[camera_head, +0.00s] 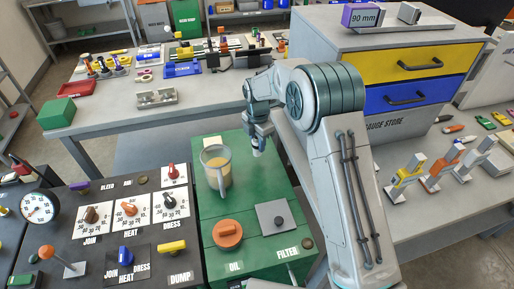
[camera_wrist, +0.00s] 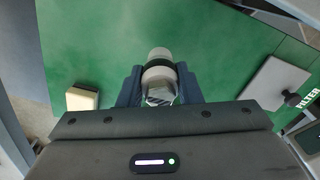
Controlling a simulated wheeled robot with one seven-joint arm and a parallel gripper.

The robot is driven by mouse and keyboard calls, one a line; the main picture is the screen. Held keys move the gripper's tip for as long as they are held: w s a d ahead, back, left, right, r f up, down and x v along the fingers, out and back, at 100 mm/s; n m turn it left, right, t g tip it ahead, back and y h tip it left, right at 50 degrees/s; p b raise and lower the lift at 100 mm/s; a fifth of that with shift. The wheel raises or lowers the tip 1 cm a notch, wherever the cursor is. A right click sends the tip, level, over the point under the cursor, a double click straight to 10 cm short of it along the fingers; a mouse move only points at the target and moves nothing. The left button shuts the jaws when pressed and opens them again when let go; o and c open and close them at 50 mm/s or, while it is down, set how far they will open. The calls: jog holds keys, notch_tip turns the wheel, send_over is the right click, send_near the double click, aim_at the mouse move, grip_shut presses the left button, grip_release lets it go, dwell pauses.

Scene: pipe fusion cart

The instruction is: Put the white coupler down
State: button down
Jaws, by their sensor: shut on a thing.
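The white coupler (camera_wrist: 159,72) is a short pale cylinder held between the two blue fingers of my gripper (camera_wrist: 160,88) in the wrist view. In the head view my gripper (camera_head: 258,140) points down over the far right part of the green cabinet top (camera_head: 232,152). A pale bit of the coupler (camera_head: 257,152) shows below the fingers. My gripper is shut on the coupler. I cannot tell whether the coupler's lower end touches the green surface.
A clear jug (camera_head: 216,170) with tan contents stands left of my gripper. An orange cap (camera_head: 228,233) and a grey plate with a dark knob (camera_head: 278,218) are nearer. A small cream block (camera_wrist: 82,99) lies left in the wrist view. Green surface between them is clear.

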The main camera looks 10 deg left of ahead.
jog(key=shift+f+p, duration=0.5)
jog(key=shift+f, duration=1.5)
jog(key=shift+f, duration=0.15)
jog(key=c, duration=1)
grip_release()
jog(key=shift+c, duration=0.2)
notch_tip(320, 180, up, 12)
jog(key=shift+r+b, duration=0.2)
jog(key=shift+b, duration=0.6)
